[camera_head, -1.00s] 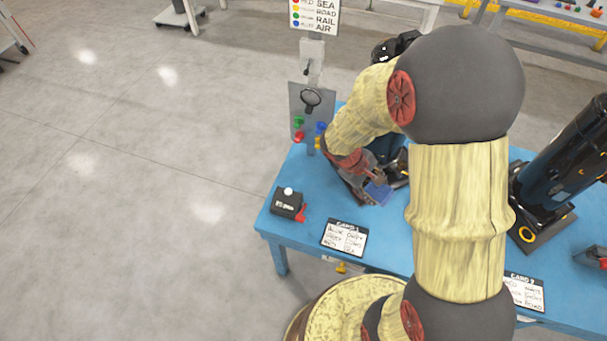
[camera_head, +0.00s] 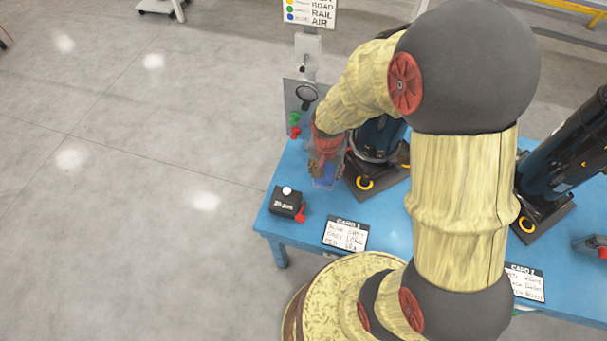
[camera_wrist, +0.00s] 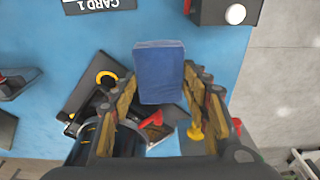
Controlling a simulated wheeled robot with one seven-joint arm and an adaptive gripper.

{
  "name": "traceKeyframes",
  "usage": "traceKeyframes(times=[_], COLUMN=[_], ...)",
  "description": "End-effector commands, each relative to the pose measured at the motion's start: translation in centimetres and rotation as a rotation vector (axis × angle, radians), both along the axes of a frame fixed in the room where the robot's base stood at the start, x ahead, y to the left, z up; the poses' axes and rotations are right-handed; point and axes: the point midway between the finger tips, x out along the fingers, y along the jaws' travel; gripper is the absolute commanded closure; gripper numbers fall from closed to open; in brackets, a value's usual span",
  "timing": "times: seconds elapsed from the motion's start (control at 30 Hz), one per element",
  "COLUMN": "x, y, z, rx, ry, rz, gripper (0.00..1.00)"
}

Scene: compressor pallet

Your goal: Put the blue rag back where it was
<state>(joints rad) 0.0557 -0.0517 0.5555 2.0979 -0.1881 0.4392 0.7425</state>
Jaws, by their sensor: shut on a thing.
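The blue rag (camera_wrist: 160,72) shows in the wrist view as a flat blue block between the two fingers of my gripper (camera_wrist: 158,88). My gripper is shut on it and holds it over the blue table. In the head view my gripper (camera_head: 325,178) is at the left part of the table, left of the dark compressor on its black base, with the rag (camera_head: 323,183) partly visible below it. How high the rag is above the table I cannot tell.
A black box with a white button (camera_head: 287,203) stands at the left table edge. Card 1 (camera_head: 345,234) lies at the front. The compressor base (camera_head: 366,184) is close on the right. A sign post with colored knobs stands behind. Bare blue tabletop (camera_head: 320,208) lies in front.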

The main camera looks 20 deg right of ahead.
Motion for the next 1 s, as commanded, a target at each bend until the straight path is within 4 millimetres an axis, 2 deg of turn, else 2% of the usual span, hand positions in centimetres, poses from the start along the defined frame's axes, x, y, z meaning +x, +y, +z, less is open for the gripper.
traceKeyframes(times=[0.03, 0.17, 0.4, 0.67, 0.77, 0.9, 1.0], x=[1.0, 3.5, 6.3, 7.4, 7.9, 7.7, 7.8], y=[0.7, 2.1, 3.6, 4.2, 4.6, 4.5, 4.5], z=[-0.9, -2.2, -6.0, -7.2, -8.2, -10.5, -11.0], rx=[0.000, 0.000, 0.000, -0.001, -0.001, -0.001, 0.000], ry=[0.001, 0.001, 0.002, 0.002, 0.002, 0.004, 0.001], rz=[0.005, 0.004, 0.002, 0.003, 0.003, 0.001, 0.001], gripper=[0.74, 0.74, 0.74, 0.74, 0.74, 0.74, 0.74])
